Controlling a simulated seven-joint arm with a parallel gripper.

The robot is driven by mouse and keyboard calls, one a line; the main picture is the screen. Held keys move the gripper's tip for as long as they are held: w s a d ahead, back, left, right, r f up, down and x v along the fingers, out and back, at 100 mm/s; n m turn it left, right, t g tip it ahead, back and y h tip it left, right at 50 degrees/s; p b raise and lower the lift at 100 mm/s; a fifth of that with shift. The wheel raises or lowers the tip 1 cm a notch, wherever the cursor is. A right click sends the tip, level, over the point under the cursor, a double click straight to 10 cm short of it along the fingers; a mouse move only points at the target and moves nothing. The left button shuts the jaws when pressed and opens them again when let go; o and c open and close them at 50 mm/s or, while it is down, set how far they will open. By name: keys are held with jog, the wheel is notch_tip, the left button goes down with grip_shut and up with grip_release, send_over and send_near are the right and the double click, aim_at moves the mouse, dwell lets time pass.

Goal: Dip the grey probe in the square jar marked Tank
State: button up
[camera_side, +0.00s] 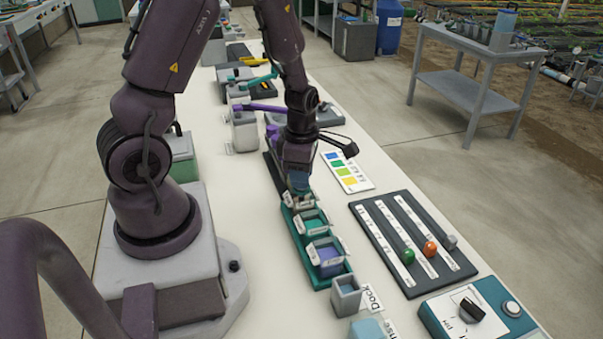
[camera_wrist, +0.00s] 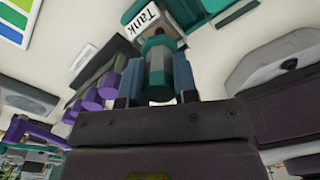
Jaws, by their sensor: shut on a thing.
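My gripper (camera_side: 299,188) points down over the far part of the green rack (camera_side: 296,226) in the side view. In the wrist view its two blue fingers (camera_wrist: 157,78) are shut on the grey probe (camera_wrist: 160,90), a short cylinder. The square jar marked Tank (camera_wrist: 150,22) shows its white label just beyond the probe in the wrist view. Other square jars stand in the rack nearer the side camera, one with blue-violet contents (camera_side: 329,258).
A grey cup (camera_side: 346,296) by a Dock label and a pale blue cup (camera_side: 370,329) stand at the near end. A slider panel (camera_side: 412,243), a dial box (camera_side: 474,310) and a colour card (camera_side: 348,171) lie to the right. Purple-handled items (camera_side: 262,107) lie behind my gripper.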

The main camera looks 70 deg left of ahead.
jog(key=shift+r, duration=4.25)
